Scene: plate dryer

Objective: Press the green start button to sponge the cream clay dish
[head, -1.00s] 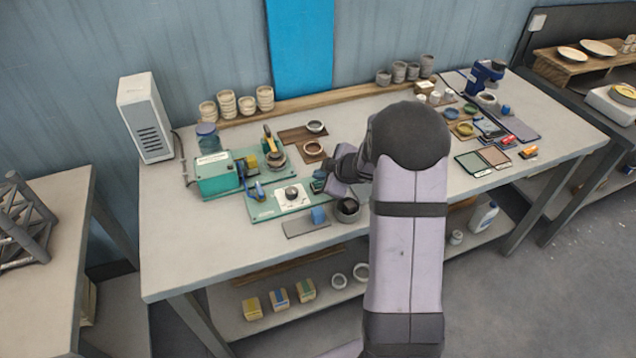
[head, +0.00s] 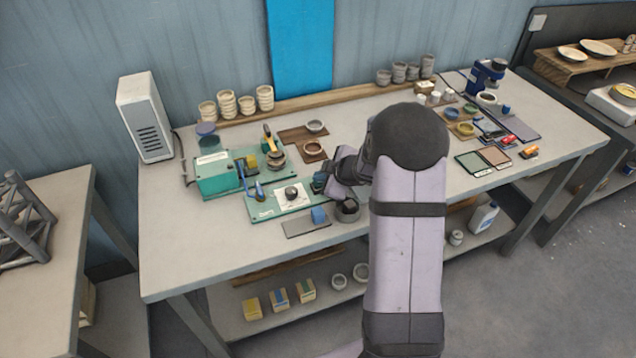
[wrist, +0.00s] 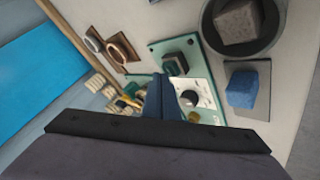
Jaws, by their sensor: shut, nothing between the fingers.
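My gripper (head: 325,183) is shut and empty, over the right end of a green base plate (head: 262,211). In the wrist view my blue-grey fingers (wrist: 165,86) point at this plate, close beside a dark block with a greenish top (wrist: 181,64), which looks like the button. I cannot tell whether they touch it. A black knob (head: 291,193) sits on a white panel left of my gripper; it shows in the wrist view (wrist: 188,93) too. A clay dish (head: 277,160) sits on the green machine (head: 215,178), beside a yellow sponge-like block (head: 250,162).
A blue block (head: 318,215) lies on a grey mat in front of the plate. A dark bowl (head: 347,211) holding a grey block (wrist: 237,22) stands close by my wrist. Two dishes (head: 316,126) (head: 313,148) sit on brown boards behind. The table's front left is clear.

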